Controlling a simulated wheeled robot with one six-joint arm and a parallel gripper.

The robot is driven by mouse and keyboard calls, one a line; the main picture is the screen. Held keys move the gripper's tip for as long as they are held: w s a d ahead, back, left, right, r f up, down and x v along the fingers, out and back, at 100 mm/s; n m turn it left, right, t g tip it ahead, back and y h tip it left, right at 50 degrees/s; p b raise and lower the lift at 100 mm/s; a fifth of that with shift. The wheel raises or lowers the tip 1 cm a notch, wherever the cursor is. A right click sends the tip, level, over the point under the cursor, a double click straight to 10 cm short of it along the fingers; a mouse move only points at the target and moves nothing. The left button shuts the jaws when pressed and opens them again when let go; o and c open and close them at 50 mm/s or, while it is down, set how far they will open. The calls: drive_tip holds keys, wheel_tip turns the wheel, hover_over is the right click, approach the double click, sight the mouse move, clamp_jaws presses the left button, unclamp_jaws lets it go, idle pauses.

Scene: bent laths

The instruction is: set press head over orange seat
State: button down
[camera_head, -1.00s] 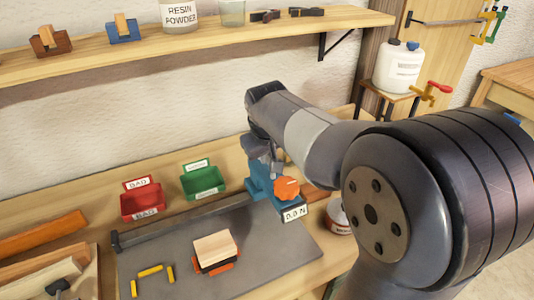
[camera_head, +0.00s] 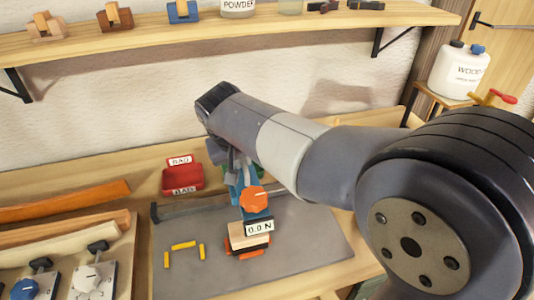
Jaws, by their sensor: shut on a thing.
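The press head (camera_head: 254,200) is a blue tool with an orange knob and a white display reading 0.0 N. My gripper (camera_head: 236,167) is shut on its upper blue part; the fingertips are partly hidden by my arm. The orange seat (camera_head: 257,252) shows as orange edges under a pale wooden block (camera_head: 240,242) on the grey mat. The display overlaps the block's right part in the picture. I cannot tell whether the press head touches the block or hangs above it.
A red BAD bin (camera_head: 182,178) stands behind the grey mat (camera_head: 310,245); a green bin is mostly hidden behind the press head. Yellow pieces (camera_head: 184,245) lie left of the block. Clamps (camera_head: 93,278) and laths are at the left. The mat's right side is clear.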

drive_tip(key=shift+s+a, duration=0.25)
drive_tip(key=shift+a, duration=0.85)
drive_tip(key=c, duration=1.5)
unclamp_jaws()
drive_tip(key=shift+o, duration=0.2)
drive_tip(key=v, duration=1)
drive_tip(key=shift+s+r, duration=0.15)
drive_tip(key=shift+r, duration=0.2)
